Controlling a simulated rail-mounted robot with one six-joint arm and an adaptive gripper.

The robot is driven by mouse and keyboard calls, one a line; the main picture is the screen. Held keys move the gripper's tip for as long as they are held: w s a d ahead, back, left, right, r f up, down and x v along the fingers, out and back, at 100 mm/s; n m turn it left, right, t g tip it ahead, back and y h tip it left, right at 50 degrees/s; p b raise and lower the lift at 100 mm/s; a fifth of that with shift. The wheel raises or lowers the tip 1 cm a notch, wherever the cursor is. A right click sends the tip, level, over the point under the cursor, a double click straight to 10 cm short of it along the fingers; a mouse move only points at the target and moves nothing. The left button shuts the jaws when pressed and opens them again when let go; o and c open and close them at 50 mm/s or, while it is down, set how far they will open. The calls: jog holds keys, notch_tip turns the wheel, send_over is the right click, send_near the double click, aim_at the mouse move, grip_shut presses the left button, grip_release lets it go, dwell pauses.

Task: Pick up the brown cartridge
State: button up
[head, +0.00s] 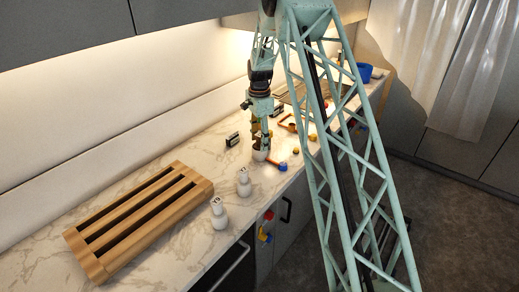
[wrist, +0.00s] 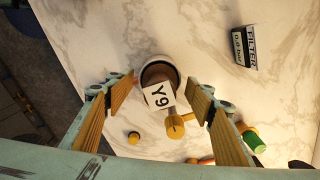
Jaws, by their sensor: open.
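In the wrist view, a brown round piece, seemingly the brown cartridge (wrist: 155,72), sits within a white round rim (wrist: 163,60). A white label reading "Y9" (wrist: 160,95) covers its near side. My gripper (wrist: 160,86) is open, with one ribbed finger on each side of the piece. I cannot tell whether either finger touches it. In the head view, my gripper (head: 261,143) points down over a white container (head: 260,155) on the marble counter. The brown piece is hidden there by the fingers.
A brass-coloured knob (wrist: 175,126) lies close to the right finger. A small black-and-white filter box (wrist: 244,47) stands apart.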

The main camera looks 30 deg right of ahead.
jog(key=c, duration=1.4)
jog(key=shift+c, duration=0.2)
jog(key=shift+r, duration=0.1)
jog(key=shift+r, duration=4.9)
